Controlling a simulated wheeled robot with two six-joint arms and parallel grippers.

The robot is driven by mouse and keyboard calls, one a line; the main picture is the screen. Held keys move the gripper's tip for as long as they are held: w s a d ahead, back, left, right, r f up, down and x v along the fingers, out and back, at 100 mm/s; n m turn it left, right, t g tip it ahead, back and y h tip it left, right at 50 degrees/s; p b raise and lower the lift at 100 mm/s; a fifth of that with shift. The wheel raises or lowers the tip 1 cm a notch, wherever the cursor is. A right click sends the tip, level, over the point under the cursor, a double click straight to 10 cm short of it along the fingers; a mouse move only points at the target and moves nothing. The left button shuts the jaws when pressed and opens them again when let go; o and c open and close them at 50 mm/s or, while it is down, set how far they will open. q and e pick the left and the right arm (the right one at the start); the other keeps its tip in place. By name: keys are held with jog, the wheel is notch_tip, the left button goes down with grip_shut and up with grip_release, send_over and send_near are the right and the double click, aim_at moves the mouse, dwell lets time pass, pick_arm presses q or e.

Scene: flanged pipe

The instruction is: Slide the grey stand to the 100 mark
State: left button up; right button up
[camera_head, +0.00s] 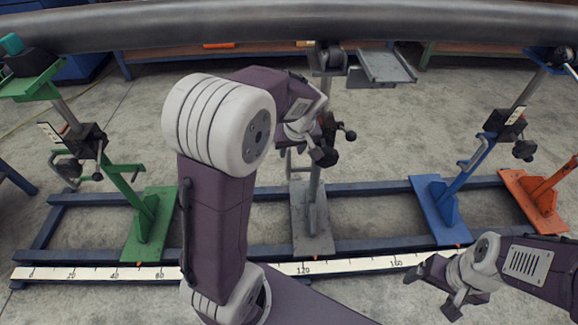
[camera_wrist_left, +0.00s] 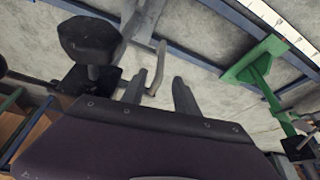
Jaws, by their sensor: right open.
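The grey stand (camera_head: 312,225) stands upright on the blue rails, its foot beside the 120 mark of the white scale (camera_head: 345,264). The 100 mark is hidden behind my left arm. My left gripper (camera_head: 322,135) is up at the stand's post, by its dark clamp and knobs. In the left wrist view its two fingers (camera_wrist_left: 160,92) are apart, and a thin bent crank handle (camera_wrist_left: 158,65) shows between their tips. I cannot tell if they touch it. My right gripper (camera_head: 432,286) is open and empty near the scale, right of the 160 mark.
A green stand (camera_head: 150,225) is to the left; a blue stand (camera_head: 440,210) and an orange stand (camera_head: 535,200) are to the right on the same rails. A long dark pipe (camera_head: 300,22) spans the top. Open rail lies between the green and grey stands, partly behind my arm.

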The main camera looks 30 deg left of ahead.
aim_at(289, 158)
pick_arm(q)
jog(key=b+x, duration=0.4)
jog(key=x, duration=0.4)
jog(key=shift+f+b, duration=0.3)
jog(key=shift+f, duration=0.15)
grip_shut()
dwell(0.8)
